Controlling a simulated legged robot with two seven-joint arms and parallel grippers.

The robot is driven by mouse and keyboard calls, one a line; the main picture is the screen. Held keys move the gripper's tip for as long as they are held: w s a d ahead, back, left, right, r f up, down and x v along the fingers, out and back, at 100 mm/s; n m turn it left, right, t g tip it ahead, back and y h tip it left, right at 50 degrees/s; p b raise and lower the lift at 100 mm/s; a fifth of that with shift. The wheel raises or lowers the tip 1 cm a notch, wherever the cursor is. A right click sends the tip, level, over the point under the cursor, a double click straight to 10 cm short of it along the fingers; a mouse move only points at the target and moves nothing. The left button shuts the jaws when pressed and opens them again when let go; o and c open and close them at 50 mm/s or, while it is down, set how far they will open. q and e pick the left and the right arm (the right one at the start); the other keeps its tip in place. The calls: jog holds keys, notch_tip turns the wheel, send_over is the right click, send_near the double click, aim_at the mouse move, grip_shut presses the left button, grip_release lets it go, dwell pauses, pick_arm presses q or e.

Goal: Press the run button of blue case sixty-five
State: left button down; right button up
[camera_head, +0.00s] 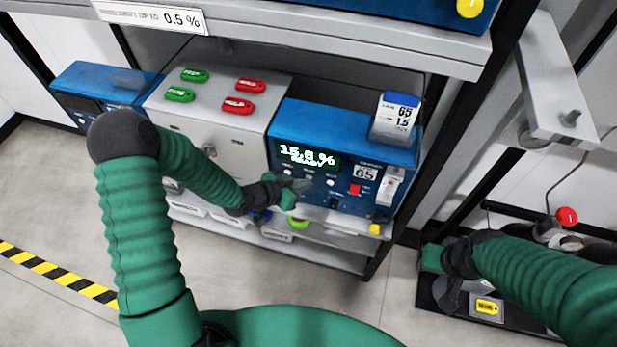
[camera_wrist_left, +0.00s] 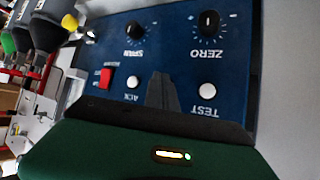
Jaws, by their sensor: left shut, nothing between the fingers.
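Blue case sixty-five (camera_head: 345,140) stands on the middle shelf, with a lit display (camera_head: 307,156) reading 15.8 % READY and a "65" label. My left gripper (camera_head: 300,187) is shut and empty at the lower left of its front panel. In the left wrist view the panel (camera_wrist_left: 180,55) shows upside down, and the shut fingertips (camera_wrist_left: 162,88) lie between a white button marked TEST (camera_wrist_left: 207,90) and one marked ACK (camera_wrist_left: 132,80). I cannot tell if they touch the panel. No run label is readable. My right gripper (camera_head: 450,275) is low at the right, its fingers unclear.
A grey case (camera_head: 215,125) with green and red tags stands left of the blue case, another blue case (camera_head: 100,85) further left. An upper shelf (camera_head: 330,38) overhangs them. A red knob (camera_head: 567,216) and yellow tag (camera_head: 487,307) are at the lower right.

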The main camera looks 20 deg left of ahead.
pick_arm(q)
jog(key=shift+w, duration=0.15)
dwell(0.4)
jog(key=shift+s, duration=0.85)
jog(key=s, duration=0.5)
jog(key=shift+a, duration=0.1)
dwell(0.5)
